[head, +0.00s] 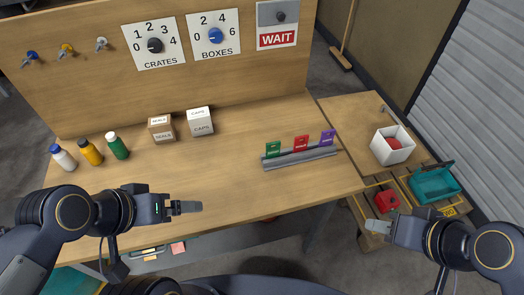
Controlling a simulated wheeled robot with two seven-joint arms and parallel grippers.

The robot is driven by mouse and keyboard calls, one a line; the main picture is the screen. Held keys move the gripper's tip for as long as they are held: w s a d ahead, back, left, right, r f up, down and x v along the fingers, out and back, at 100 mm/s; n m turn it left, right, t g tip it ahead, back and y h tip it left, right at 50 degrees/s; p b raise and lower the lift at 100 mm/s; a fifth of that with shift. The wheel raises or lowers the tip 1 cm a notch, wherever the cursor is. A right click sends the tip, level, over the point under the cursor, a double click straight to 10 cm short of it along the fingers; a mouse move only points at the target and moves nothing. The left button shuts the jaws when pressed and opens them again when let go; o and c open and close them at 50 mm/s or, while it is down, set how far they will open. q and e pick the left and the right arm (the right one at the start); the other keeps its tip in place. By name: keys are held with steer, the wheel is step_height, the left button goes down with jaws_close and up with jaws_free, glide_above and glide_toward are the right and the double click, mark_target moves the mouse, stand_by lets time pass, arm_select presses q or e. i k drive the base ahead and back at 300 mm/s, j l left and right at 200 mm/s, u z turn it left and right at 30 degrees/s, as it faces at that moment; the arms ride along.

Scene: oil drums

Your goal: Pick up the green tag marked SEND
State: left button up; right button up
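A small green tag (273,149) stands upright at the left end of a grey slotted rack (300,159) on the bench; its lettering is too small to read. A red tag (301,143) and a purple tag (327,138) stand in the same rack to its right. My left gripper (188,208) is over the bench's front edge, left of and nearer than the rack, apart from the tags. My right gripper (374,227) is off the bench's right front corner, also apart from the tags. Neither appears to hold anything; their finger gaps cannot be made out.
Three bottles (90,152) and two small boxes (201,121) stand at the bench's left and back. A panel (90,80) with dials and a WAIT sign (277,39) rises behind. The bench's middle front is clear.

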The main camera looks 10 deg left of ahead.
mark_target(274, 152)
steer(key=l+u, duration=0.15)
steer(key=u, duration=1.4)
steer(key=k+l+u, duration=0.1)
steer(key=l+u, duration=0.2)
steer(key=u, duration=0.15)
steer(key=k+l+u, duration=0.2)
steer(key=u, duration=0.25)
steer(key=k+l+u, duration=0.2)
steer(key=u, duration=0.25)
steer(key=k+l+u, duration=0.15)
steer(key=k+l, duration=0.15)
steer(key=l, duration=0.15)
steer(key=k+l+u, duration=0.1)
steer(key=k+l, duration=0.2)
steer(key=l, duration=0.1)
